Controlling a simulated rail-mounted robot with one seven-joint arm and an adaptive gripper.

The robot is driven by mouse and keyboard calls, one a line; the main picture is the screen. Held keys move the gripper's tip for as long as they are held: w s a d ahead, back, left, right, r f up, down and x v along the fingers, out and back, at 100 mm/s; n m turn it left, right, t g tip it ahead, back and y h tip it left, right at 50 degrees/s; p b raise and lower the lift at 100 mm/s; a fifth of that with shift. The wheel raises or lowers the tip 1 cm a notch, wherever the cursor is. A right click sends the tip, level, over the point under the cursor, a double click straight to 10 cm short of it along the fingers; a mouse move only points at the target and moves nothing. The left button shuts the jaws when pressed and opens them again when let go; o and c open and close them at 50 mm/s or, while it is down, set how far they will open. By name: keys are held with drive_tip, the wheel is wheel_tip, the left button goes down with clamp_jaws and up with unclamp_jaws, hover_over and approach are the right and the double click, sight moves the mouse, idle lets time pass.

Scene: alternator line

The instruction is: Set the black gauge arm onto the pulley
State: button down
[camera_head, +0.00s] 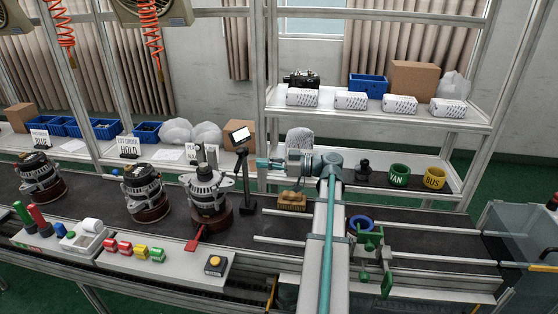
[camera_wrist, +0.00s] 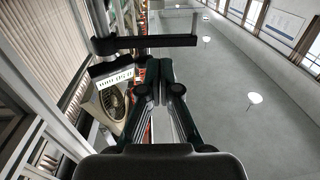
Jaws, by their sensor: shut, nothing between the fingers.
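A black gauge stand (camera_head: 245,180) with a small lit screen (camera_head: 241,135) stands upright beside the third alternator (camera_head: 207,192). The pulley (camera_head: 204,172) appears to be at the top of this alternator, small and hard to make out. In the wrist view a black bar (camera_wrist: 155,42), apparently the gauge arm, runs sideways from an upright post just past my fingertips. I cannot tell whether they touch. My gripper (camera_head: 262,163) points left towards the stand. In the wrist view my gripper (camera_wrist: 158,64) is shut and empty, its fingers together.
Two more alternators (camera_head: 145,190) (camera_head: 40,178) stand to the left on the dark conveyor. A brown block (camera_head: 292,201) sits below my wrist. A button panel (camera_head: 214,265) lies in front. Green VAN (camera_head: 398,176) and yellow BUS (camera_head: 434,177) rings stand at the right.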

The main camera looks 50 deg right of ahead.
sight(241, 163)
drive_tip(key=shift+p+x, duration=0.8)
drive_tip(key=shift+x, duration=1.55)
drive_tip(key=shift+s+f+b, duration=0.1)
drive_tip(key=shift+b, duration=0.35)
drive_tip(key=shift+a, duration=0.1)
